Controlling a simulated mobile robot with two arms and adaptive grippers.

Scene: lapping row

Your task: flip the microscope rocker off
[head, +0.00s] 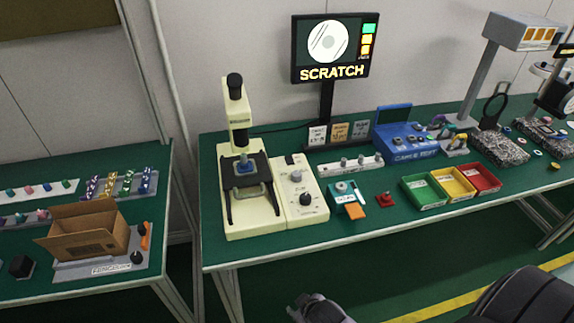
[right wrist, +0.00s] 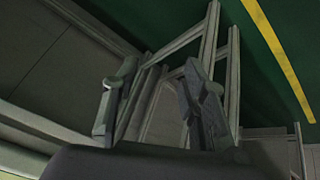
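The cream microscope (head: 232,215) stands at the left end of the middle green bench, with a black stage and a blue item on it. A cream control box (head: 300,216) stands right beside it. A small dark patch (head: 290,160) near the top of that box looks like the rocker; its position is too small to tell. Below it are a pale knob (head: 296,176) and a black knob (head: 306,199). My right gripper (head: 312,304) is low in front of the bench, away from the microscope. In the right wrist view its fingers (right wrist: 162,78) are apart with nothing between them. My left gripper is out of view.
A monitor (head: 333,50) reading SCRATCH stands behind. Right of the control box are a teal-and-orange block (head: 354,210), a small red piece (head: 384,200) and green, yellow and red bins (head: 424,206). A cardboard box (head: 85,240) is on the left bench, across a gap.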

